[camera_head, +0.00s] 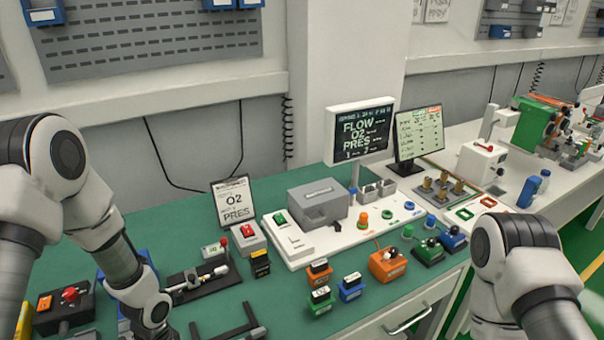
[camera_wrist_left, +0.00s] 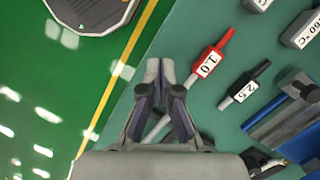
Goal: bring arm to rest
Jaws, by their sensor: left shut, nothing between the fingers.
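My left arm comes in from the left in the head view, and its fingertips are out of sight below the picture. In the left wrist view my left gripper (camera_wrist_left: 164,72) is shut and empty, its fingertips together. It is over the table's edge. A red tool labelled 1.0 (camera_wrist_left: 213,54) lies on the green table beside the fingers, its grey shaft running behind them. My right arm stands at the right of the head view, and its gripper is out of the picture.
A black tool labelled 2.5 (camera_wrist_left: 244,86) and a blue holder (camera_wrist_left: 288,122) lie to the right in the wrist view. In the head view a red-button box (camera_head: 66,307), a black stand (camera_head: 240,326) and several coloured blocks, including a blue one (camera_head: 351,288), crowd the table (camera_head: 165,232).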

